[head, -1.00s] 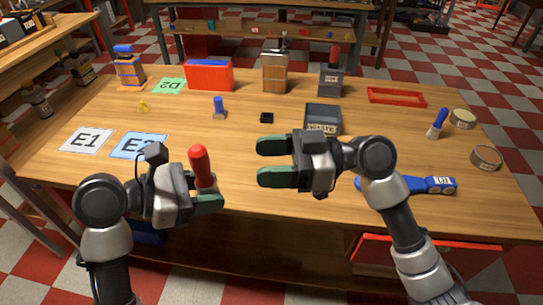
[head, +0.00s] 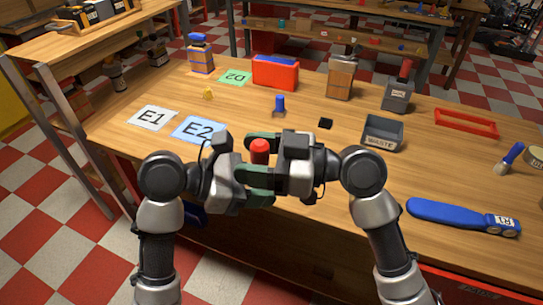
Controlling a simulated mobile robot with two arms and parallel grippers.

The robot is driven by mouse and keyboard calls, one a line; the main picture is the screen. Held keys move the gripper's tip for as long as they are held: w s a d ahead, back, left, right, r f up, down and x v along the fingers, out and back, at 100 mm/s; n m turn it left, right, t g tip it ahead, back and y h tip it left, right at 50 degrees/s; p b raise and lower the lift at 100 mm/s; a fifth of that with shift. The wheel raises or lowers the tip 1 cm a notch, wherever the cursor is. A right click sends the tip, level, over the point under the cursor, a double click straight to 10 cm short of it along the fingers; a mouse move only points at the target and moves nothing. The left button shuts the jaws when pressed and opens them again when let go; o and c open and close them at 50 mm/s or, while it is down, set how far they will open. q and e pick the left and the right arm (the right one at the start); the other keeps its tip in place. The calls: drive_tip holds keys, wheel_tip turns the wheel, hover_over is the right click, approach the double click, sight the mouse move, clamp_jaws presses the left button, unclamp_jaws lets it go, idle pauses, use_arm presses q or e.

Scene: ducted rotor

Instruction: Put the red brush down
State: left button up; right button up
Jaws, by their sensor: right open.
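The red brush (head: 260,147) stands roughly upright between my two grippers, above the table's front edge. Only the top of its red handle shows; its lower part is hidden behind the fingers. My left gripper (head: 256,176) comes in from the left and is shut on the brush. My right gripper (head: 262,167) faces it from the right, with its jaws open and one finger on the far side of the handle and one on the near side. Whether its fingers touch the handle I cannot tell. The wooden table (head: 330,185) lies beyond both grippers.
White mat E1 (head: 153,118), blue mat E2 (head: 190,128) and green mat D2 (head: 235,77) lie left. A grey waste bin (head: 383,135), blue-handled brush (head: 512,155), red tray (head: 466,123) and blue R1 tool (head: 450,213) are right. The middle has bare wood around a blue-topped item (head: 279,104).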

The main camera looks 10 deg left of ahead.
drive_tip(key=c, duration=0.9)
use_arm(q)
drive_tip(key=o, duration=1)
use_arm(e)
drive_tip(key=shift+c, duration=0.9)
